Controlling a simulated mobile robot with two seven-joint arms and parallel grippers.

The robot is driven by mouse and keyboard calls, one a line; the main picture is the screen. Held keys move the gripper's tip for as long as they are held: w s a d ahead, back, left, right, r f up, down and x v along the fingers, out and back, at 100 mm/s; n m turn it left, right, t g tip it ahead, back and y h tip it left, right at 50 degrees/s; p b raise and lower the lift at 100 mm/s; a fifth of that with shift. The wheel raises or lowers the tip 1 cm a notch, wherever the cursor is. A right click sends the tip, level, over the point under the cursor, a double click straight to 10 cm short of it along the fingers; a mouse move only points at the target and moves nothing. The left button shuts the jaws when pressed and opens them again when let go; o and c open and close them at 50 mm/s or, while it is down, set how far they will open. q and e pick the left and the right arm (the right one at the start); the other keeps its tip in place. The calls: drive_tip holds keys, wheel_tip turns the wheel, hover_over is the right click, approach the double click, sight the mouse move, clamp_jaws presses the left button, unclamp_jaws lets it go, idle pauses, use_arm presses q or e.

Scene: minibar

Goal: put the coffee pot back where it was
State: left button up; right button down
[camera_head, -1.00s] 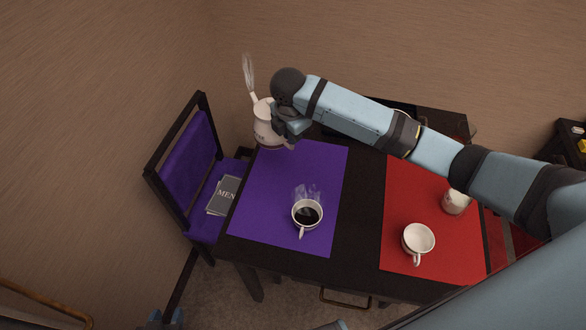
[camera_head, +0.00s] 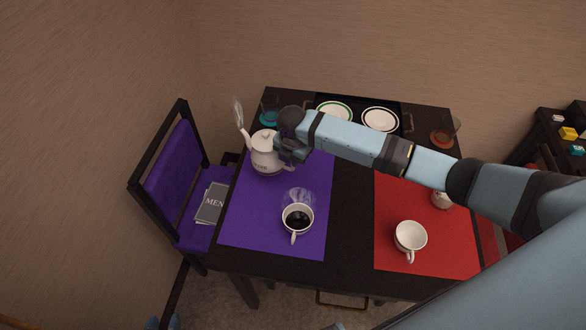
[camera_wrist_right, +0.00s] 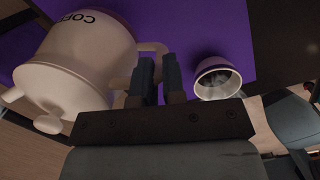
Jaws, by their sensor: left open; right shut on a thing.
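The white coffee pot (camera_head: 264,158), with lettering and steam at its spout, is over the far left part of the purple mat (camera_head: 265,228). My right gripper (camera_head: 291,152) is shut on its handle; the wrist view shows the handle (camera_wrist_right: 150,48) between the fingers (camera_wrist_right: 157,78). I cannot tell whether the pot touches the mat. A cup of steaming dark coffee (camera_head: 298,219) stands on the purple mat, nearer than the pot. My left gripper (camera_head: 163,322) barely shows at the bottom left edge, with its fingertips apart.
A black tray (camera_head: 390,104) holds two plates at the back. A blue-based glass (camera_head: 269,110) stands at the far left corner, an orange-based glass (camera_head: 443,132) at the far right. An empty cup (camera_head: 410,236) sits on the red mat (camera_head: 430,255). A purple chair (camera_head: 172,178) stands left.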

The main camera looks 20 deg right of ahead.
sight(293, 169)
drive_tip(key=shift+w+f, duration=0.1)
drive_tip(key=shift+f, duration=2.75)
drive_tip(key=c, duration=1.2)
unclamp_jaws()
drive_tip(key=shift+f, duration=0.15)
